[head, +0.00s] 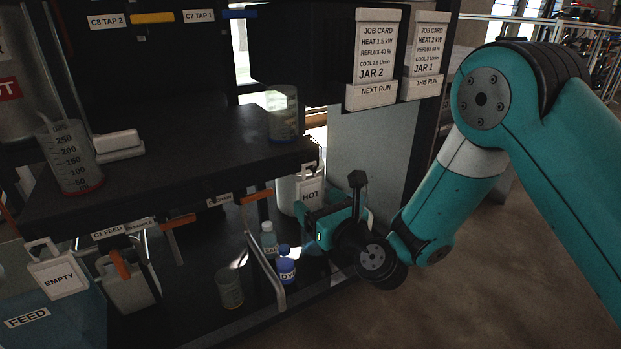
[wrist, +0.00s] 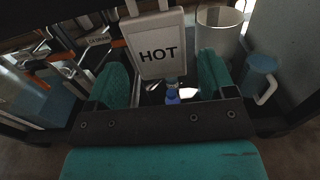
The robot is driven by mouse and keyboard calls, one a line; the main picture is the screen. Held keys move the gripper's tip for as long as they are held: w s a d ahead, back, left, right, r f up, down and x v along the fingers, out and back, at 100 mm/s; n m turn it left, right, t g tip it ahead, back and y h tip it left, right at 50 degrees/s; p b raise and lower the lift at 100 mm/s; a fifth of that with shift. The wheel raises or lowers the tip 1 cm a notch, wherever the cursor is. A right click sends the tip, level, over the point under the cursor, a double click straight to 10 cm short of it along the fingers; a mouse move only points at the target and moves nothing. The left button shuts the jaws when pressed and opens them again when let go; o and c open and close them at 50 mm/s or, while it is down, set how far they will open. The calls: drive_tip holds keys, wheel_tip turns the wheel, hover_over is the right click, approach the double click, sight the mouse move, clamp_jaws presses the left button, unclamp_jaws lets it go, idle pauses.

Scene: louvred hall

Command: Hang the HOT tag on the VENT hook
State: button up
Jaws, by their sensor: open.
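The white HOT tag (head: 311,194) hangs upright by its loop at the right end of the lower shelf, beside a white container. In the wrist view the HOT tag (wrist: 160,48) faces me, just beyond and between the fingertips. What its loop hangs on is not clear. My gripper (head: 312,228) is open, its fingers on either side of the tag's lower part in the wrist view (wrist: 164,78); contact cannot be told. No label reading VENT is legible, so I cannot pick out the VENT hook. An orange hook bar (head: 257,196) sticks out left of the tag.
An EMPTY tag (head: 60,278) hangs at the blue FEED bin (head: 30,318). Bottles (head: 286,268), a beaker (head: 229,289) and a curved metal handle (head: 266,272) stand below the dark shelf (head: 200,165). A measuring jug (head: 72,158) stands on it. The floor at right is clear.

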sight(311, 197)
drive_tip(key=shift+r+p+x, duration=0.15)
drive_tip(key=shift+p+x, duration=0.5)
drive_tip(key=shift+p, duration=0.85)
drive_tip(key=shift+r+p+x, duration=0.15)
drive_tip(key=shift+p+x, duration=0.55)
drive_tip(key=shift+p, duration=0.75)
drive_tip(key=shift+w+a+f+p, duration=0.25)
drive_tip(key=shift+w+p, duration=0.1)
drive_tip(key=shift+p, duration=0.8)
drive_tip(key=shift+f, duration=0.1)
clamp_jaws()
